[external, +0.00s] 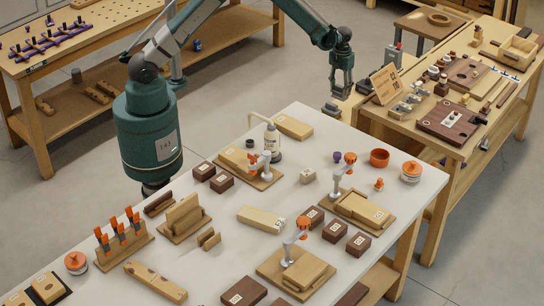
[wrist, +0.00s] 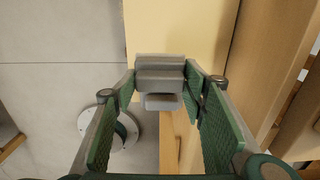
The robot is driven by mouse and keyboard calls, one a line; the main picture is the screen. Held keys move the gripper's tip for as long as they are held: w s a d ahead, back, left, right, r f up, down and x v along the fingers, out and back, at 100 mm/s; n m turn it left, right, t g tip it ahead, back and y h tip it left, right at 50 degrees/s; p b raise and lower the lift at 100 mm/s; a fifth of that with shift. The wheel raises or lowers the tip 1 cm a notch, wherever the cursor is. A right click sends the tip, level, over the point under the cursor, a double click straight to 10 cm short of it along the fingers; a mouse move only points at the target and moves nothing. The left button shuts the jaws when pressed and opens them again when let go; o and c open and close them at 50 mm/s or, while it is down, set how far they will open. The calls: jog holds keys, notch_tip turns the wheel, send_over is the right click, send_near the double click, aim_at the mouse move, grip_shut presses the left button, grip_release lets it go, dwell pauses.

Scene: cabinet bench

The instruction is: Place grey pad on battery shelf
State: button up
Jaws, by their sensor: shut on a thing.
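My gripper (external: 341,92) is in the air beside the near left corner of the right-hand bench. In the wrist view its green fingers (wrist: 163,92) are closed on the sides of a grey block-like piece, the grey pad (wrist: 160,68). The pad shows below the fingers in the external view (external: 332,109). A tan board with lettering (external: 386,84) stands tilted on the bench to the right of my gripper, with small grey pieces (external: 408,104) in front of it. I cannot tell which part is the battery shelf.
The right-hand bench (external: 375,116) carries dark wooden boards (external: 450,122) and several small parts. The white table (external: 300,112) in front is crowded with blocks and orange-topped clamps. In the wrist view, bare floor (wrist: 55,75) lies left of the pale wooden surface (wrist: 180,25).

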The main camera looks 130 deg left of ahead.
aim_at(340, 87)
jog(key=shift+f, duration=1.4)
jog(key=shift+f+b, duration=0.45)
jog(key=shift+f, duration=1.4)
jog(key=shift+f, duration=0.2)
jog(key=o, duration=0.9)
jog(key=shift+r, duration=0.1)
notch_tip(340, 87, up, 12)
jog(key=shift+r+p, duration=0.1)
jog(key=shift+p, duration=0.9)
